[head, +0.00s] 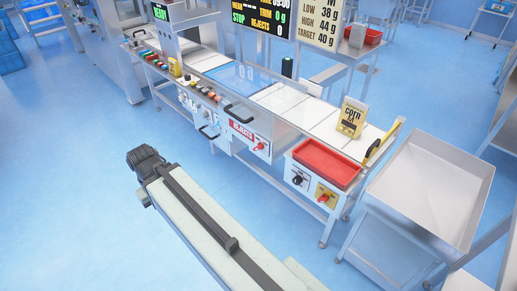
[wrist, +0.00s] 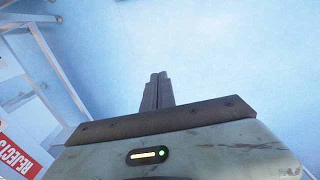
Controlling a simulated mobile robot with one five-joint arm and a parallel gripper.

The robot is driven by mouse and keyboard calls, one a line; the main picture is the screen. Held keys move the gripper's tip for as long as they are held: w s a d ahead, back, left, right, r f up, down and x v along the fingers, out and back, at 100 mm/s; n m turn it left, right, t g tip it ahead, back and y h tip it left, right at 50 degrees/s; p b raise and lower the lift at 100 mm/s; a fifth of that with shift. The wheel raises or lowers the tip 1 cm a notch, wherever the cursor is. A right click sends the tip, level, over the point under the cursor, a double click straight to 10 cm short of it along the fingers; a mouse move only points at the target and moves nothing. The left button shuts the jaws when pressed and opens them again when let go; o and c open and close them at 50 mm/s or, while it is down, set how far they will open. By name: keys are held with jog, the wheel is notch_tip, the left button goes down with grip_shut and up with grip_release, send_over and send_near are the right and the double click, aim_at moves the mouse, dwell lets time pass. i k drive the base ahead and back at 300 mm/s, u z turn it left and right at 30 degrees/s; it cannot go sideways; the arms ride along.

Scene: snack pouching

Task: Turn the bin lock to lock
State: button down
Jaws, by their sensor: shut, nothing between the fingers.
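In the head view, the reject bin front (head: 243,134) carries a red and white REJECTS label. A red knob (head: 259,146) sits on a pale plate at the right of the label; its exact setting is too small to read. In the wrist view, part of the REJECTS label (wrist: 17,150) shows at the lower left edge, and the knob is out of view. My gripper (wrist: 158,76) has its two dark fingers together with nothing between them. It points over open blue floor, apart from the bin. I cannot make out the fingers in the head view.
A red tray (head: 326,163) sits at the bench's right end, above a black knob (head: 297,180) and a red switch on yellow (head: 323,197). A corn pouch (head: 351,117) stands on the bench. A steel bin (head: 430,190) is at the right. Floor before the bench is clear.

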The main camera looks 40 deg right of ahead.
aim_at(260, 146)
jog(key=u, duration=0.45)
jog(key=i, duration=0.65)
jog(key=u, duration=2.8)
jog(key=i, duration=0.35)
jog(key=z, duration=2.75)
